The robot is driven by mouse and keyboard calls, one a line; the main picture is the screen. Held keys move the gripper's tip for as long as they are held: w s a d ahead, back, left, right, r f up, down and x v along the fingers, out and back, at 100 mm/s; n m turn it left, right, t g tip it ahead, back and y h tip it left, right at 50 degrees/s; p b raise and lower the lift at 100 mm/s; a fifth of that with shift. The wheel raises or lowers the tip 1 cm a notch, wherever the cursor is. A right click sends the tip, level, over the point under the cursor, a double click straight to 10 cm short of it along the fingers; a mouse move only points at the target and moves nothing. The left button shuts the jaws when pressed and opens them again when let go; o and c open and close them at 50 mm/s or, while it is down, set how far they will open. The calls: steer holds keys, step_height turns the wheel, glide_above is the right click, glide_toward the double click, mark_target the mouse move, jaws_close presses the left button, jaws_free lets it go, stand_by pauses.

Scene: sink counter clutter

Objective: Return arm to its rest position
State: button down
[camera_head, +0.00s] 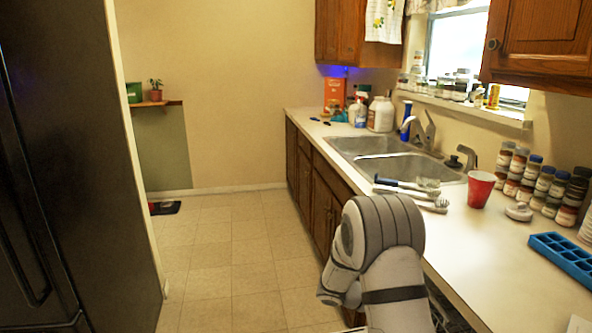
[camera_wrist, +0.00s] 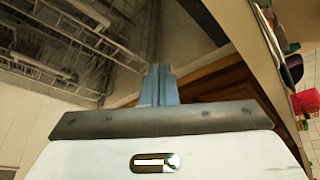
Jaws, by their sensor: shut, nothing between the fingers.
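My gripper (camera_wrist: 160,85) shows in the wrist view with its two blue-grey fingers together and nothing between them. Beyond the fingers are a dark surface, wood-brown cabinet fronts and a rack-like wire structure. In the head view my arm (camera_head: 382,245) is folded in front of the counter's near edge, at the lower middle. My gripper's fingers are not clear in the head view, hidden by the arm links.
The counter (camera_head: 480,250) runs along the right, with a sink (camera_head: 375,145), a red cup (camera_head: 480,189), brushes (camera_head: 410,190), a blue tray (camera_head: 563,258) and several spice jars (camera_head: 540,182). A dark fridge (camera_head: 60,150) stands left. The tiled floor (camera_head: 225,260) between is clear.

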steer(key=s+a+r+m+t+y+p, duration=0.2)
steer(key=s+a+r+m+y+p, duration=0.1)
steer(key=s+a+r+m+y, duration=0.4)
steer(key=s+a+r+m+t+y+p, duration=0.2)
steer(key=s+a+r+m+y, duration=0.5)
steer(key=s+r+m, duration=0.6)
steer(key=s+m+p, duration=0.1)
steer(key=s+m, duration=0.2)
steer(key=m, duration=0.4)
steer(key=shift+s+r+p, duration=0.2)
steer(key=shift+p, duration=0.1)
